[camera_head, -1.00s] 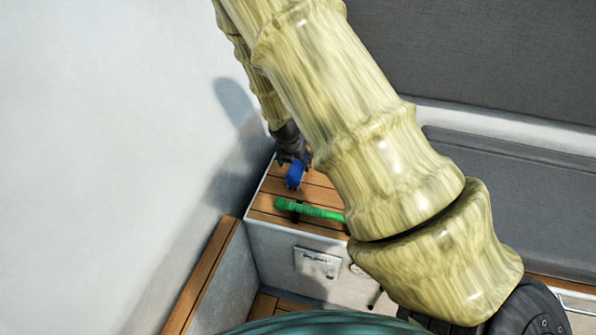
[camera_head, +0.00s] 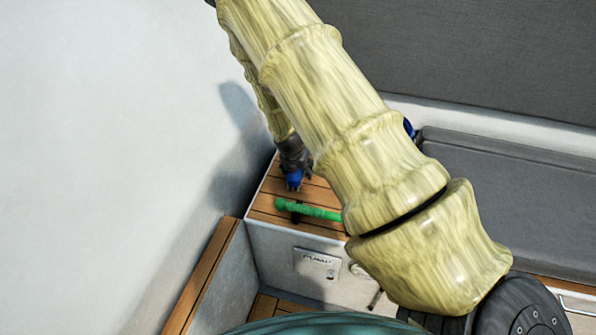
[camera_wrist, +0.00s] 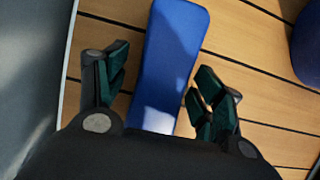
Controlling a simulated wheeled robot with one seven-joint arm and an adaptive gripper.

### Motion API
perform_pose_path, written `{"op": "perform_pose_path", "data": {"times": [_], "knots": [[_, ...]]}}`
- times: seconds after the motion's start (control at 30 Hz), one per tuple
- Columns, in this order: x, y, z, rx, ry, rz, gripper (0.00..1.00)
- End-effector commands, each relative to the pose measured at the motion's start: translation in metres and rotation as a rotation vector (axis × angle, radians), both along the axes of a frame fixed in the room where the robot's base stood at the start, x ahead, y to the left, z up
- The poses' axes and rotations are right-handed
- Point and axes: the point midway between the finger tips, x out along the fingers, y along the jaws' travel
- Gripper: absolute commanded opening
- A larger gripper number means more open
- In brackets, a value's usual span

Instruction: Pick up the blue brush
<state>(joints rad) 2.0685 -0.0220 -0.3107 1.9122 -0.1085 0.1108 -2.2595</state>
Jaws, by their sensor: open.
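The blue brush (camera_head: 294,180) lies on the slatted wooden top (camera_head: 265,204) of the white locker. In the wrist view the blue brush (camera_wrist: 172,55) shows as a long blue block between my fingers, its near end hidden by the gripper body. Its bristles are not visible. My gripper (camera_wrist: 158,92) is open around the brush, one finger on each side, with a gap at the left and a smaller one at the right. In the head view my gripper (camera_head: 295,168) is low over the brush and partly covers it.
A green handled object (camera_head: 308,210) lies on the wood just in front of the brush. A white wall (camera_head: 120,120) stands close on the left. A rounded blue thing (camera_wrist: 308,45) is at the right of the wrist view. A grey cushioned seat (camera_head: 510,200) is at the right.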

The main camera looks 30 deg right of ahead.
Motion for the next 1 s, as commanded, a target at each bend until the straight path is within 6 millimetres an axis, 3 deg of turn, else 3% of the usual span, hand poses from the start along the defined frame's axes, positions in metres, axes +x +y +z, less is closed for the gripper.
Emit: {"op": "perform_pose_path", "data": {"times": [0.1,0.37,0.73,1.0], "knots": [[0.0,0.0,0.0,0.0,0.0,0.0,0.64],[0.0,0.0,0.0,0.0,0.0,0.0,0.17],[0.001,0.0,0.006,0.0,-0.002,0.001,0.15],[0.001,0.0,0.042,0.0,-0.003,0.001,0.15]]}}
